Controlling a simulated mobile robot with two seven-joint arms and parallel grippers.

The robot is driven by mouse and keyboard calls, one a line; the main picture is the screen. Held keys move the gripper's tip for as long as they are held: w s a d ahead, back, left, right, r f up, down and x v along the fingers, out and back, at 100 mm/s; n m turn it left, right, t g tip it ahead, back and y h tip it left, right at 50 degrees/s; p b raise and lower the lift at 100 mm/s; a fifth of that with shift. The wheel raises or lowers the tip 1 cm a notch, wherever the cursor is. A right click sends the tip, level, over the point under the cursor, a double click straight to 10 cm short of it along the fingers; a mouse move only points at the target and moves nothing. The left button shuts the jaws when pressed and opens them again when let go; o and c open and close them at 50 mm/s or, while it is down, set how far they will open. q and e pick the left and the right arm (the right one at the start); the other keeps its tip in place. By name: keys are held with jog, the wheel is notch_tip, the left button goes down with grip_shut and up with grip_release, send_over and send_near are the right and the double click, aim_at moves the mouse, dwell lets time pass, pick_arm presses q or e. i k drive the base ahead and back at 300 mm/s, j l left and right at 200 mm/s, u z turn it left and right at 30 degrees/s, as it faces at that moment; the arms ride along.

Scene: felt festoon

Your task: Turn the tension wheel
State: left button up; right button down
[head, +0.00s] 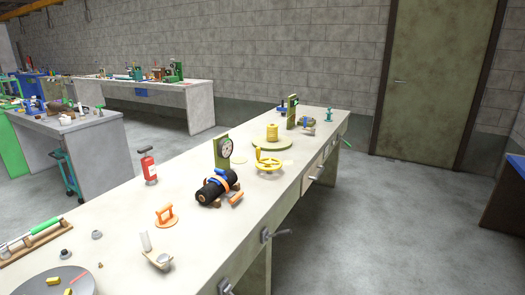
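A yellow hand wheel (268,165) lies low near the right edge of the long workbench (120,222), with a small knob standing up on it. It looks like the tension wheel, but I see no label. It sits right of a green dial gauge (223,151) and in front of a yellow spool (272,132) on a round olive disc (272,143). Neither of my grippers shows in the head view, and nothing touches the wheel.
A red extinguisher (149,168) stands at the left. The floor right of the bench is clear, up to a door (434,80).

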aim_at(268, 166)
jog(key=i+l, duration=0.35)
jog(key=i+l+u, duration=0.1)
jog(key=i+l, duration=0.2)
jog(key=l, duration=0.15)
jog(key=i+l, duration=0.35)
jog(key=i+l+u, duration=0.1)
jog(key=i+l, duration=0.2)
jog(key=l, duration=0.2)
jog(key=i+l, duration=0.3)
jog(key=l, duration=0.15)
jog(key=i+l+u, duration=0.1)
jog(key=i+l, duration=0.2)
jog(key=l, duration=0.15)
